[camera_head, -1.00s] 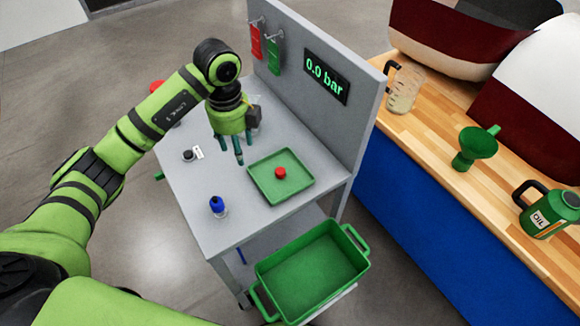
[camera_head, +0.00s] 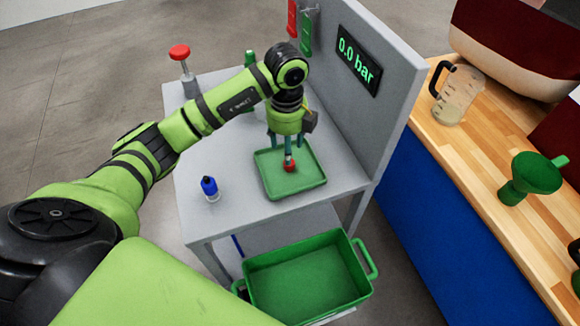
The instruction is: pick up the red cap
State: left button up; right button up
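The red cap (camera_head: 290,165) is in the shallow green tray (camera_head: 304,184) on the grey stand. It is small and partly covered by a finger of my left gripper (camera_head: 288,155). My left gripper points down over the tray, with its fingertips around or just above the cap. The fingers look spread, and I cannot tell whether they touch the cap. My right gripper is not in view.
A blue-capped bottle (camera_head: 210,189) stands left of the tray. A red-knobbed post (camera_head: 185,68) is at the back left. The upright panel with its pressure display (camera_head: 357,60) rises close on the right. A deep green bin (camera_head: 308,282) sits below in front.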

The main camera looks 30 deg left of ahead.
pick_arm(q)
jog(key=f+p, duration=0.2)
jog(key=f, duration=0.2)
jog(key=shift+d+f, duration=0.2)
jog(key=shift+w+f, duration=0.1)
jog(key=shift+f, duration=0.45)
jog(key=c, duration=0.9)
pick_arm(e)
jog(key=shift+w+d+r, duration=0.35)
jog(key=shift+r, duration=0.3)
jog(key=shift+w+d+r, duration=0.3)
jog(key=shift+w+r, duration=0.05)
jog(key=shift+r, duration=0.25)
